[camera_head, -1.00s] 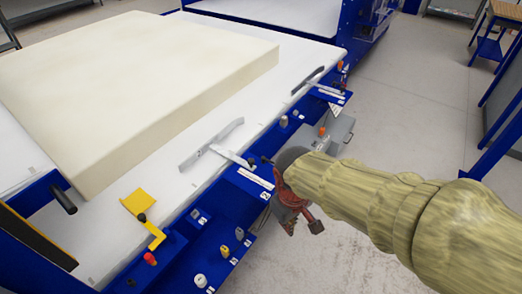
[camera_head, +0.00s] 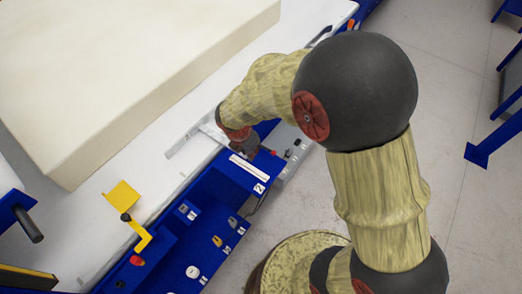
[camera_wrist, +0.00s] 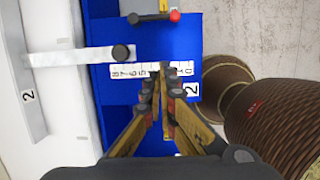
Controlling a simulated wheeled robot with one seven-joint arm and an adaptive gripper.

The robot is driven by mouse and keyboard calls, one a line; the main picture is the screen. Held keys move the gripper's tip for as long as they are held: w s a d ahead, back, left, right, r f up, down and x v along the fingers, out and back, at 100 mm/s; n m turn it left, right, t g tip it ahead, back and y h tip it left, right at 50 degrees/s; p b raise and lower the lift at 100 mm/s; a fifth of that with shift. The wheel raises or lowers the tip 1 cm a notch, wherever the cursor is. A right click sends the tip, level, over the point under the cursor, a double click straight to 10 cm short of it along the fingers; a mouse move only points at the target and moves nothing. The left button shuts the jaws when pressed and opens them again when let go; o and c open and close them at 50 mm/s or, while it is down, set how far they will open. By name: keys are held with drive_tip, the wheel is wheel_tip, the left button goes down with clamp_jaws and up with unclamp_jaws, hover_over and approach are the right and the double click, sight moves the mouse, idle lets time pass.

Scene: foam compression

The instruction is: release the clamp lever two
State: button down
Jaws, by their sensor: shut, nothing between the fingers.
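Clamp lever two is a grey metal bar marked 2 with a flat arm (camera_wrist: 80,57) that ends at a round black knob (camera_wrist: 121,52) over the blue panel. In the head view its bar (camera_head: 183,142) shows beside my arm, which hides the rest. My gripper (camera_wrist: 157,82) is shut and empty, with its fingertips over the numbered scale strip (camera_wrist: 125,71), to the right of and below the knob in the wrist view. The fingers appear apart from the knob. In the head view only a dark part of my gripper (camera_head: 250,147) shows.
A large cream foam block (camera_head: 120,75) lies on the white table left of the blue panel. A yellow lever (camera_head: 124,194), a red knob (camera_head: 137,261) and several small switches sit nearer on the blue rail. A red-tipped part (camera_wrist: 174,16) lies beyond the scale. Open floor is at right.

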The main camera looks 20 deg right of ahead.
idle(0.4)
drive_tip(key=b+x, duration=0.3)
drive_tip(key=x, duration=0.6)
drive_tip(key=shift+f+b, duration=0.3)
drive_tip(key=w+d, duration=0.1)
drive_tip(key=d, duration=0.1)
drive_tip(key=shift+w+d+b, duration=0.25)
drive_tip(key=shift+w+b, duration=0.1)
drive_tip(key=shift+w+d+r, duration=0.2)
drive_tip(key=shift+w+d, duration=0.15)
drive_tip(key=shift+d, duration=0.1)
